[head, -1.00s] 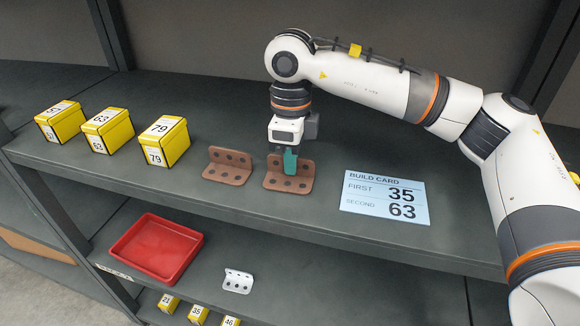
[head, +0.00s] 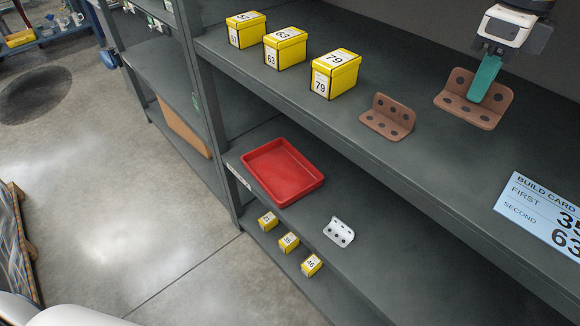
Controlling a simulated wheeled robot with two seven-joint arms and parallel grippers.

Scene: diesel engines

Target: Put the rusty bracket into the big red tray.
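A rusty brown L-shaped bracket with dark holes (head: 460,103) is at the upper right in the head view. My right gripper (head: 484,82), with teal fingers, is shut on its upright plate. The bracket looks raised off the upper shelf, though the gap is hard to judge. A second brown bracket (head: 388,118) stands on the upper shelf to its left. The big red tray (head: 284,198) lies empty on the shelf below, left of the held bracket. My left gripper is not in view.
Several yellow numbered boxes, one marked 79 (head: 335,75), stand on the upper shelf. A white bracket (head: 339,232) lies right of the tray. Small yellow boxes (head: 288,243) sit lower down. The build card (head: 540,205) is at right. The upper shelf edge rises above the tray's level.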

